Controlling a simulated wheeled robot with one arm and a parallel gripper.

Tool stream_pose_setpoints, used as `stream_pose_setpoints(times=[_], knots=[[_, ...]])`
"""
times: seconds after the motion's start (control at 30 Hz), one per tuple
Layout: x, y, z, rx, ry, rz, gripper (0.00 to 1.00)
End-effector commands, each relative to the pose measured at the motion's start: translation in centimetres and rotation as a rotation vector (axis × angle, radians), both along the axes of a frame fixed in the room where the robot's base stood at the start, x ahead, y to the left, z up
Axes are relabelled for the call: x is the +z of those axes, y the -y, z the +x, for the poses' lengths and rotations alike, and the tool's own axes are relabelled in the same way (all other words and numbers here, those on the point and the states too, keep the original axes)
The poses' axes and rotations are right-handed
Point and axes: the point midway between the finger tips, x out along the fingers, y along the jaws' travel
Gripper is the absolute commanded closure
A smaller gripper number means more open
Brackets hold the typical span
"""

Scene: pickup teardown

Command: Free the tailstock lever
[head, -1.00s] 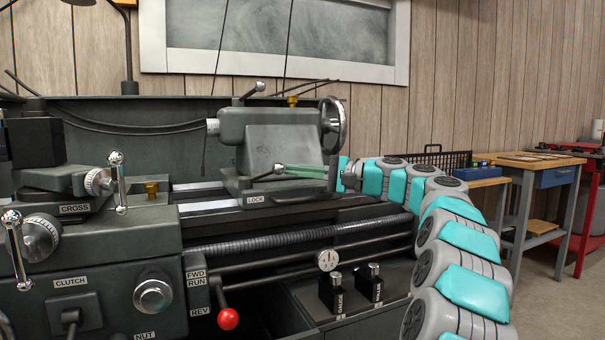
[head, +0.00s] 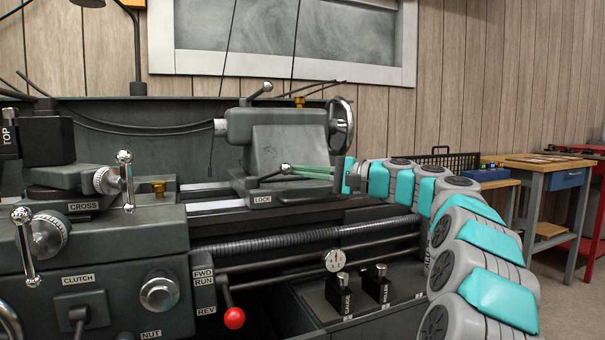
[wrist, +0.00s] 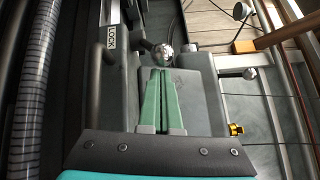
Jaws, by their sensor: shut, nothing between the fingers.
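The lathe's tailstock (head: 285,140) is a grey casting on the bed. Its lock lever (head: 272,175) is a dark rod with a silver ball end, low on the front by the LOCK label (head: 262,199). In the wrist view the ball (wrist: 162,53) shows just ahead of my fingertips. My gripper (head: 292,168) reaches in from the right with its green fingers shut and nothing between them. The fingertips (wrist: 161,72) are close to the ball; I cannot tell whether they touch it.
A handwheel (head: 341,124) is at the tailstock's right end. A second ball-ended lever (head: 262,90) and a brass fitting (head: 299,101) are on top. A workbench (head: 545,170) stands at the far right.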

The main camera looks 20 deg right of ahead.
Motion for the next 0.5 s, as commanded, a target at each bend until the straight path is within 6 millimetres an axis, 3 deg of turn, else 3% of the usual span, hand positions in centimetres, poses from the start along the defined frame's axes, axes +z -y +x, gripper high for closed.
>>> stream_pose_setpoints(times=[0.5], knots=[[-0.06,-0.45,-0.61,-0.054,0.0,0.001,1.0]])
